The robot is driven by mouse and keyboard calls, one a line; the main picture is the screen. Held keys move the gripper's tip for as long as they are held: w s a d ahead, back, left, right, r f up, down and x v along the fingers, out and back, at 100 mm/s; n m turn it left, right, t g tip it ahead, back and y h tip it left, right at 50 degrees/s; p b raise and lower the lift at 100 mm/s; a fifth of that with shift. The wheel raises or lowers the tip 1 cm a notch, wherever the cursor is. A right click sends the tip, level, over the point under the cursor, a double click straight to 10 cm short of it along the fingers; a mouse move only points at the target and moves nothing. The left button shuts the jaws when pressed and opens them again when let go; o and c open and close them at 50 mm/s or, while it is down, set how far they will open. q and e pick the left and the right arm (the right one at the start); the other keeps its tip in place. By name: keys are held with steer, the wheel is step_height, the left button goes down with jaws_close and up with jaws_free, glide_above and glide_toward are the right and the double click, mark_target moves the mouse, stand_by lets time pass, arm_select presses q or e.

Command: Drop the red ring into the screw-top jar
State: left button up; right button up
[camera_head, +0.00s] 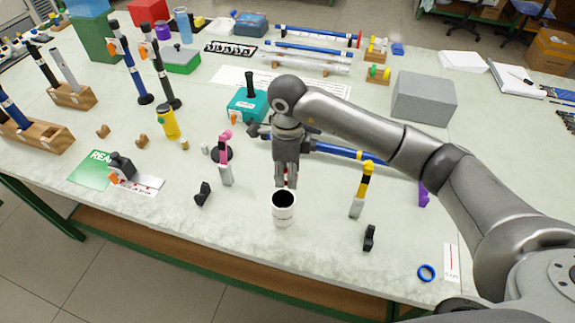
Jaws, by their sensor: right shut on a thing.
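A white open-topped jar (283,219), which looks like the screw-top jar, stands upright near the table's front edge; its dark mouth faces up and no lid is on it. My right gripper (286,184) points straight down just above and behind the jar's mouth in the picture. It is shut on a small red piece (291,170), likely the red ring, mostly hidden by the fingers. I cannot tell whether the fingertips are exactly over the opening. My left gripper is not in view.
Black clips (203,194) (370,238) lie on either side of the jar. A grey-and-pink rod (225,160) and a yellow-black rod (361,190) stand nearby. A grey box (423,96) is farther back.

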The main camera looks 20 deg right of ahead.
steer(key=shift+f+b, duration=0.35)
steer(key=shift+f, duration=0.8)
steer(key=o, duration=0.9)
step_height(320, 180, up, 12)
steer(key=shift+s, duration=0.1)
